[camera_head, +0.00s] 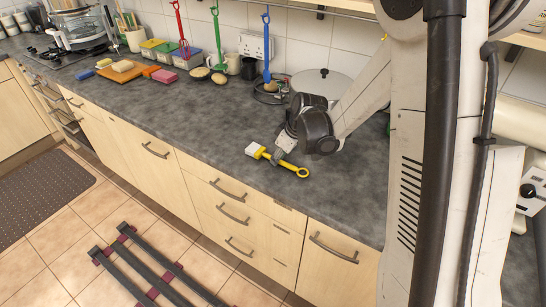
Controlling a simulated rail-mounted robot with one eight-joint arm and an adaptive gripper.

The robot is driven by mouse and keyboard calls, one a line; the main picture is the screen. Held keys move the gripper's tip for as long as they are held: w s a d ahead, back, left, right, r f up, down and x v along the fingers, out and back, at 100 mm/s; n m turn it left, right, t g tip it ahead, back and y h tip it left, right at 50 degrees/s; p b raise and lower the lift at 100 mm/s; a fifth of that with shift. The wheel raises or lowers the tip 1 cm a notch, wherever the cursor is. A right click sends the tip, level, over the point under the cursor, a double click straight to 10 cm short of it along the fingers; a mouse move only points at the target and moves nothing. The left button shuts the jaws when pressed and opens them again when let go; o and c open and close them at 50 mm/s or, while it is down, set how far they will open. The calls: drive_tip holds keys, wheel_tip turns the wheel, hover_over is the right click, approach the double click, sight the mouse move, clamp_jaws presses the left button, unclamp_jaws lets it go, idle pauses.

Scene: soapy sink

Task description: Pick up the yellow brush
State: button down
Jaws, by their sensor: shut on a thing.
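The yellow brush (255,151) is over the grey countertop near its front edge. Its pale bristle head points left and its yellow handle, ending in a ring, points right. My gripper (275,158) comes down from the right and is shut on the brush around the middle of its length. The fingers are small and partly hidden by the gripper body and wrist. I cannot tell whether the brush touches the counter or hangs just above it.
Red, green and blue long-handled brushes (267,50) hang along the back wall. Sponges and an orange board (112,76) lie at the back left. The counter left of the brush (170,110) is clear.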

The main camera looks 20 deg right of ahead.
drive_tip(key=shift+r, duration=0.15)
wheel_tip(320, 180, up, 4)
drive_tip(key=shift+f, duration=0.1)
drive_tip(key=s+a+r, duration=0.6)
drive_tip(key=a+r, duration=0.1)
drive_tip(key=a, duration=0.3)
drive_tip(key=shift+b, duration=0.4)
drive_tip(key=shift+f, duration=0.1)
